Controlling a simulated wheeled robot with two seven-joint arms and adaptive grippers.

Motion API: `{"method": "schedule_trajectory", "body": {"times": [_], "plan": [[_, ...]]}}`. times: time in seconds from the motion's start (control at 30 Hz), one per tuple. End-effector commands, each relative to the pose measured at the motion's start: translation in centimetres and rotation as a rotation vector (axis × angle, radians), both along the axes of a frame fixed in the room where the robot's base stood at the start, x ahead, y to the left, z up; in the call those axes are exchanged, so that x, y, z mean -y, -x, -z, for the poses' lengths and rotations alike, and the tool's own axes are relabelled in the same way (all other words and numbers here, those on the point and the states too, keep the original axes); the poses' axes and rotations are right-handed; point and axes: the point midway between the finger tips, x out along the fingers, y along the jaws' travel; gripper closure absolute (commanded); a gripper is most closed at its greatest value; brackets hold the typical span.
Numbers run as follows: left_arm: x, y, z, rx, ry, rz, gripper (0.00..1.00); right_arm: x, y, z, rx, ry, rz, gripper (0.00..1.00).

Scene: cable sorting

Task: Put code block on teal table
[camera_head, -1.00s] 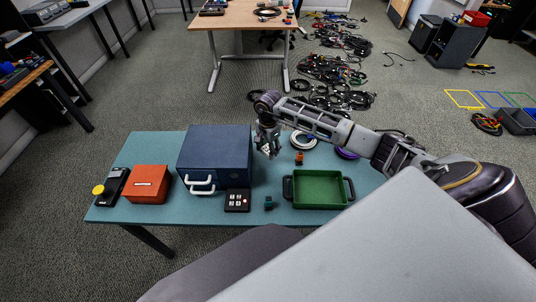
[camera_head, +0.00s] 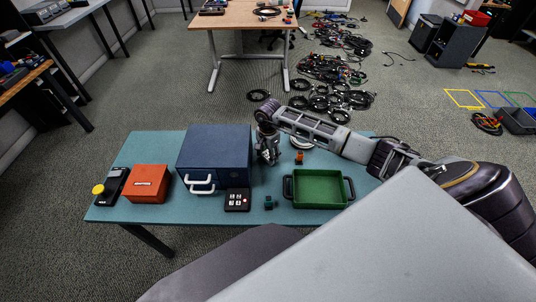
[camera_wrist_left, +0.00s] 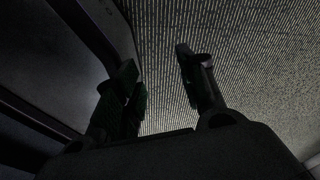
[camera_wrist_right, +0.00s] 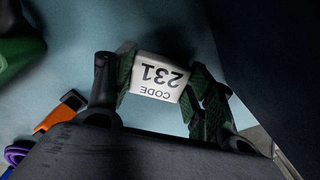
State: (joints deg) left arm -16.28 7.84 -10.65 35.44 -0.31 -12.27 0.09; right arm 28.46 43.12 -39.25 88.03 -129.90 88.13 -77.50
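The white code block (camera_wrist_right: 160,77), marked CODE 231, sits between the fingers of my right gripper (camera_wrist_right: 160,80) in the right wrist view, with a pad against each side. The right gripper (camera_head: 268,157) is shut on it over the teal table (camera_head: 150,215), beside the blue cabinet. In the head view the block is small, and I cannot tell whether it touches the tabletop. My left gripper (camera_wrist_left: 163,88) is open and empty over the carpet in the left wrist view; it is out of the head view.
The blue cabinet (camera_head: 215,148) stands left of the right gripper. An orange box (camera_head: 149,184), a keypad (camera_head: 237,200), a small teal piece (camera_head: 269,202), a green tray (camera_head: 319,189) and an orange piece (camera_head: 299,158) are on the table. Bare tabletop lies between gripper and keypad.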

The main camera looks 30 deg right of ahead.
Motion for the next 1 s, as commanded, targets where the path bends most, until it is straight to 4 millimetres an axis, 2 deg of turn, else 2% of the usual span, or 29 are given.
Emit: {"method": "schedule_trajectory", "body": {"times": [0.03,0.13,0.4,0.67,0.87,1.0], "plan": [[0.0,-0.1,0.0,0.001,-0.001,0.000,0.60,0.0,0.0,0.0,0.000,0.000,0.000,0.37],[0.0,-0.5,-0.1,0.005,-0.001,0.000,0.60,0.0,0.0,0.0,0.000,0.000,0.000,0.26],[-0.2,-1.5,-0.1,0.016,-0.001,0.000,0.60,0.0,0.0,0.0,0.000,0.000,0.000,0.26],[-0.2,-1.1,-0.4,0.012,-0.002,0.000,0.60,0.0,0.0,-0.3,-0.001,-0.001,0.000,0.26],[-0.2,-0.3,-0.3,0.004,-0.002,0.000,0.60,0.0,-0.1,-2.3,0.003,-0.001,-0.001,0.26],[-0.2,0.0,-0.2,0.000,-0.002,0.000,0.60,0.0,-0.1,-4.3,0.003,0.000,-0.001,0.26]]}}
